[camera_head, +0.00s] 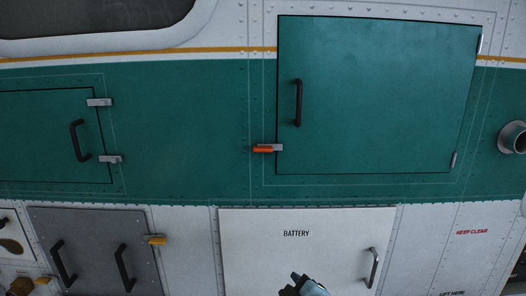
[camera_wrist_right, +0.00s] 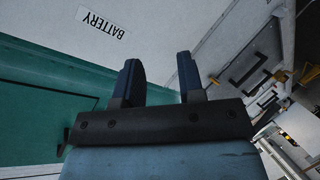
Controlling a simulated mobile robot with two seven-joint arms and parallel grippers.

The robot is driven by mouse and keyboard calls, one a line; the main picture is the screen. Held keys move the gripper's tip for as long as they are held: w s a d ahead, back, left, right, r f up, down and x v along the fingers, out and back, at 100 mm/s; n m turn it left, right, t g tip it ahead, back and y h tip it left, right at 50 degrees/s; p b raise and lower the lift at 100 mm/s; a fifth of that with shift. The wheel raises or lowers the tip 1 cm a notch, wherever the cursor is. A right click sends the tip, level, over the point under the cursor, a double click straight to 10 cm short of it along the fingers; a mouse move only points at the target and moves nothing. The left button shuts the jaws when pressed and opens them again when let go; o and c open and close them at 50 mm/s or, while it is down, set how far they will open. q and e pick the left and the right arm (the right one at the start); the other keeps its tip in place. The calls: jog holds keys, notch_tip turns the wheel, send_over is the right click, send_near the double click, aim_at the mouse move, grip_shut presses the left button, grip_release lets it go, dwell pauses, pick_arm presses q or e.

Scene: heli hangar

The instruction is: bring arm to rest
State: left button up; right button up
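My right gripper (camera_head: 303,284) shows at the bottom edge of the head view, in front of the white battery panel (camera_head: 255,258). In the right wrist view its two dark fingers (camera_wrist_right: 160,78) stand apart with nothing between them. The wrist view also shows the "BATTERY" label (camera_wrist_right: 103,22) beyond the fingers. I cannot tell the exact gap between the gripper and the panel. My left gripper shows in neither view.
A closed green door (camera_head: 380,100) with a black handle and an orange latch (camera_head: 263,148) is above. A smaller green door (camera_head: 45,135) and a grey panel (camera_head: 95,255) are at left. A round pipe fitting (camera_head: 514,138) sticks out at right.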

jog(key=s+d+f+m+g+p, duration=0.1)
jog(key=s+d+f+m, duration=0.3)
jog(key=s+f, duration=0.7)
jog(key=s+d+f+m+g+p, duration=0.1)
jog(key=s+d+f+m+p, duration=0.1)
jog(key=s+d+f+m, duration=0.3)
jog(key=s+d+f, duration=0.4)
jog(key=s+f, duration=0.2)
jog(key=s, duration=0.1)
jog(key=shift+s+f, duration=0.2)
jog(key=shift+f, duration=0.15)
